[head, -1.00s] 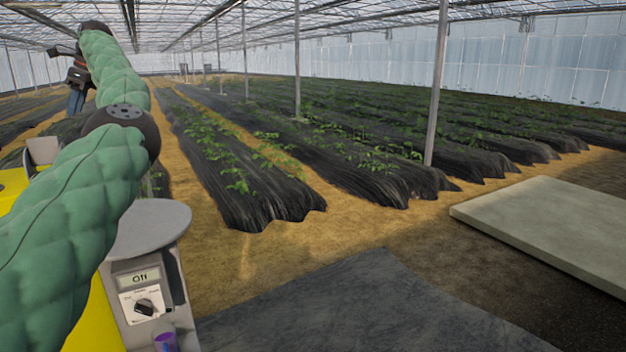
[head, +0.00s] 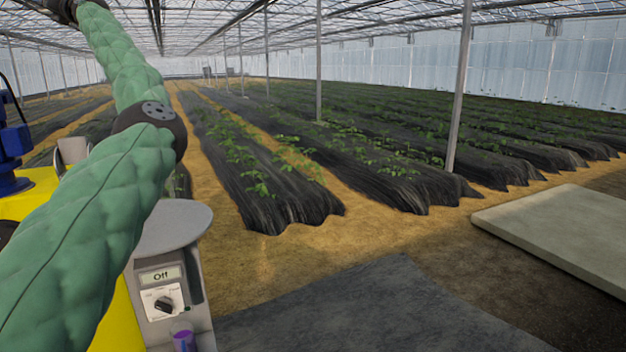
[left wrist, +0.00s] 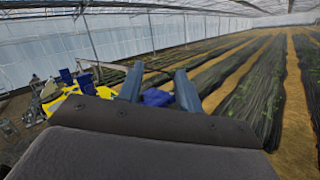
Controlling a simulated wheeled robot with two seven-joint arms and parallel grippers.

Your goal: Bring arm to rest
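My left arm in its green padded cover (head: 90,230) reaches from the lower left to the top left of the head view. Its gripper is past the top left edge there. In the left wrist view my left gripper (left wrist: 158,70) has its two fingers apart. A blue part (left wrist: 157,97) shows between them, low down; it looks to lie beyond them, not gripped. The control box (head: 163,280) stands under the arm; its display (head: 161,275) reads Off above a dark rotary knob (head: 164,303). My right gripper is in no view.
The yellow skid (head: 40,190) with a blue unit (head: 12,145) stands at left, close under the arm. A round grey top (head: 173,227) and a purple cup-like thing (head: 183,337) are by the box. A pale slab (head: 560,230) lies at right. Open ground lies ahead.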

